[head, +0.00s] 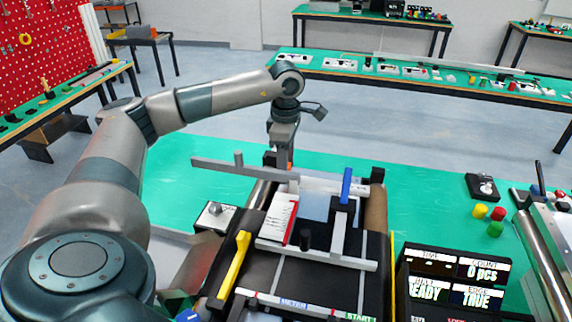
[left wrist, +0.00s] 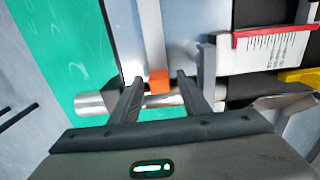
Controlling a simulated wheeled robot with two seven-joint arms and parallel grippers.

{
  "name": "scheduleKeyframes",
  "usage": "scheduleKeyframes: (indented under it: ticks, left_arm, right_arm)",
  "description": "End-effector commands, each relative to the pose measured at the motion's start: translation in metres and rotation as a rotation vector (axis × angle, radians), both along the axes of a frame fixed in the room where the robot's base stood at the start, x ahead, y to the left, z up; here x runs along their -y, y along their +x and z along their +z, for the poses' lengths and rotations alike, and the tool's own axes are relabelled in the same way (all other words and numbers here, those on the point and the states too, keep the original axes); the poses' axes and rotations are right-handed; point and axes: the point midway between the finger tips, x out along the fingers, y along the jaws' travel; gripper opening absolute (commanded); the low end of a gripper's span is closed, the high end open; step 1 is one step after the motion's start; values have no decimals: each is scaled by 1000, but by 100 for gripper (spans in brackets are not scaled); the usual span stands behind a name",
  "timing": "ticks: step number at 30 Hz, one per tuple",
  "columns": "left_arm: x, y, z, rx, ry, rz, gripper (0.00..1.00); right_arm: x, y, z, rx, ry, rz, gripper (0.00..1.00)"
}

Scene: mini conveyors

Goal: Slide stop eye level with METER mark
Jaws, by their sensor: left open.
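The conveyor (head: 275,275) has a blue METER label (head: 292,303) at its near end, left of a green START label (head: 360,317). My left gripper (head: 277,164) points down at the conveyor's far left side. In the left wrist view, the open left gripper (left wrist: 160,92) has a small orange block (left wrist: 159,82) between its fingertips, with gaps on both sides. The block sits at the end of a grey bar (left wrist: 151,35); I cannot tell whether it is the stop eye. The METER label is out of the left wrist view. My right gripper is not in view.
A white scale card (head: 280,217) with a red edge, a yellow lever (head: 235,262) and a blue lever (head: 346,186) are on the conveyor. A grey crossbar (head: 318,256) spans it. Display panels (head: 458,278) stand at right.

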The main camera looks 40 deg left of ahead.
Motion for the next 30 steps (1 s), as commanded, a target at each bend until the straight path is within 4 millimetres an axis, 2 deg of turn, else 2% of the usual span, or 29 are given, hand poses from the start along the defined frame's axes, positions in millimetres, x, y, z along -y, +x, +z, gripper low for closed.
scheduleKeyframes:
  ticks: [1, 5, 6, 11, 14, 24, 30]
  left_arm:
    - [0, 0, 0, 0, 0, 0, 35]
    - [0, 0, 0, 0, 0, 0, 4]
    - [0, 0, 0, 0, 0, 0, 0]
    - [2, 1, 0, 0, -1, -1, 0]
    - [9, 6, -1, 1, -2, -2, 0]
    - [64, 36, -2, 2, -4, -4, 0]
    - [75, 42, 1, 2, -1, -2, 0]
  right_arm:
    - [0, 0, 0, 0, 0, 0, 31]
    - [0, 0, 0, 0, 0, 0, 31]
    - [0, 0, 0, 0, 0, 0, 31]
    - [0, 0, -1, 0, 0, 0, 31]
    - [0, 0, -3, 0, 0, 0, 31]
    - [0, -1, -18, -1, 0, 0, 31]
    - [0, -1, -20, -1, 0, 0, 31]
